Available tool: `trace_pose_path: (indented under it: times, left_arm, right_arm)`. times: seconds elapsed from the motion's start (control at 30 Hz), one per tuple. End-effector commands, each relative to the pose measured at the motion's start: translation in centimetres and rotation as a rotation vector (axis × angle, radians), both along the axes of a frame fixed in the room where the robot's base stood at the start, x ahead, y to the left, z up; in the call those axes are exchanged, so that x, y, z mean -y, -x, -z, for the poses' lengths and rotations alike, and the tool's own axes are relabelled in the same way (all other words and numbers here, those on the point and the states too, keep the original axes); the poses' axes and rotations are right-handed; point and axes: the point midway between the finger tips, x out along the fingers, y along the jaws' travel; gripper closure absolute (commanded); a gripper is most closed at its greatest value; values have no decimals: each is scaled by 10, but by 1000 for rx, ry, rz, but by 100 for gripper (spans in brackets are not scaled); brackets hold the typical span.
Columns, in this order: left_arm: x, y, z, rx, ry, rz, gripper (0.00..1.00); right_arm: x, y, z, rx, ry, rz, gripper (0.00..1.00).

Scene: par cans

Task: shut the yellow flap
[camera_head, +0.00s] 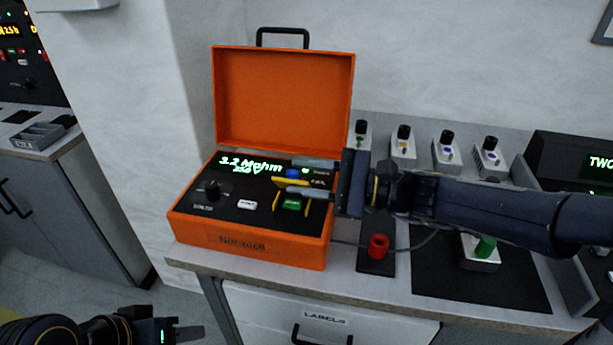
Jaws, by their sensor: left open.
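The yellow flap (279,183) is raised over a green button (291,204) on the black panel of an orange case (250,255). Yellow guard sides show beside the button. My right gripper (294,178) reaches in from the right with its two fingertips apart, one above the other in the picture. The lower finger overlaps the flap in the picture and hides part of it; I cannot tell whether they touch. My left gripper (188,331) is open at the bottom left, low and away from the case, partly cut off by the frame.
The case's orange lid (283,100) stands open behind the panel. The panel has a lit display, a black knob (212,188) and a white button (247,204). Several small knob boxes, a red knob (378,246) and a green knob (486,246) are on the bench to the right.

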Motion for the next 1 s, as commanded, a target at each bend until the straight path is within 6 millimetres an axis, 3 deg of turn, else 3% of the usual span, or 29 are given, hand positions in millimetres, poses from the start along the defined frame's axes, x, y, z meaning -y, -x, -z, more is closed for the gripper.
trace_pose_path:
  times: [0.03, 0.23, 0.77, 1.0]
  left_arm:
    - [0, 0, 0, 0, 0, 0, 59]
    - [0, 0, 0, 0, 0, 0, 59]
    - [0, 0, 4, 0, 0, 0, 59]
    - [0, 0, 15, 0, 0, 0, 59]
  right_arm:
    - [0, 0, 0, 0, 0, 0, 75]
    - [0, 0, 0, 1, 0, 0, 98]
    - [1, 0, 0, 20, 3, 3, 98]
    - [1, 2, 3, 70, 13, 4, 98]
